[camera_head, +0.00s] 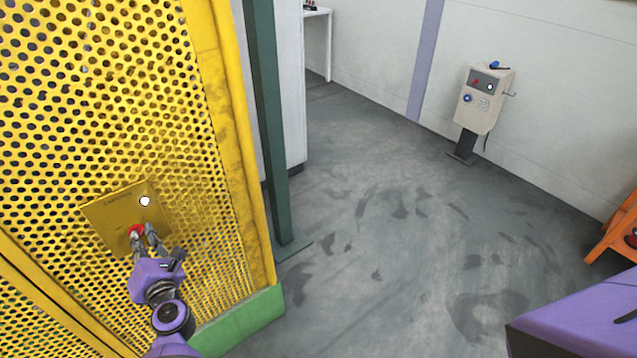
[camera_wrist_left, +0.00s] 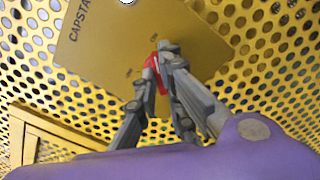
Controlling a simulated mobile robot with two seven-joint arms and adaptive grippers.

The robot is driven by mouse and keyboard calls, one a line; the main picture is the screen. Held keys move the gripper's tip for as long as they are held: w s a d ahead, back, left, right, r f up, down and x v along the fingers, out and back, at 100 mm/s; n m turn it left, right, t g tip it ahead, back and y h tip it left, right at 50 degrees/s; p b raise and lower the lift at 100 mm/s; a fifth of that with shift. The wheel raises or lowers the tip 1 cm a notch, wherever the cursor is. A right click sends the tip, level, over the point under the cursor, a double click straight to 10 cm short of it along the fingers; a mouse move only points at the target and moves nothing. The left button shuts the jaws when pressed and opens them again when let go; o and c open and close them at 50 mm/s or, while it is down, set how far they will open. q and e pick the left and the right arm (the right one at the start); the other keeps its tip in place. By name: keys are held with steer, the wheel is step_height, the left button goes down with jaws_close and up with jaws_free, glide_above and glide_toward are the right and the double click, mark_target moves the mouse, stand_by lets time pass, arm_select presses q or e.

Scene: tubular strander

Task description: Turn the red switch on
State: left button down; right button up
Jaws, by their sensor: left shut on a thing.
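The red switch (camera_head: 136,230) sits on a yellow plate (camera_head: 112,212) fixed to the perforated yellow guard. My left gripper (camera_head: 143,240) is at the plate with its fingers shut on the red switch. In the left wrist view the red switch (camera_wrist_left: 155,74) shows between the two grey fingers (camera_wrist_left: 158,85), which partly hide it. The plate (camera_wrist_left: 205,50) there carries lettering that begins "CAPSTA", and small marks beside the switch too small to read. A white round knob or lamp (camera_head: 145,201) is above the switch on the plate. My right gripper is not in view.
The perforated yellow guard (camera_head: 100,90) fills the left side. A green post (camera_head: 268,120) stands beside it. A control box on a pedestal (camera_head: 484,100) stands by the far wall. An orange object (camera_head: 612,232) is at the right edge. The grey floor between is clear.

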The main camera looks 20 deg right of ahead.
arm_select(q)
steer(key=shift+m, duration=0.4)
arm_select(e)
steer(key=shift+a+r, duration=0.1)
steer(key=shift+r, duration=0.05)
arm_select(q)
steer(key=c, duration=1.9)
jaws_free()
steer(key=shift+o, duration=0.2)
steer(key=v, duration=1.2)
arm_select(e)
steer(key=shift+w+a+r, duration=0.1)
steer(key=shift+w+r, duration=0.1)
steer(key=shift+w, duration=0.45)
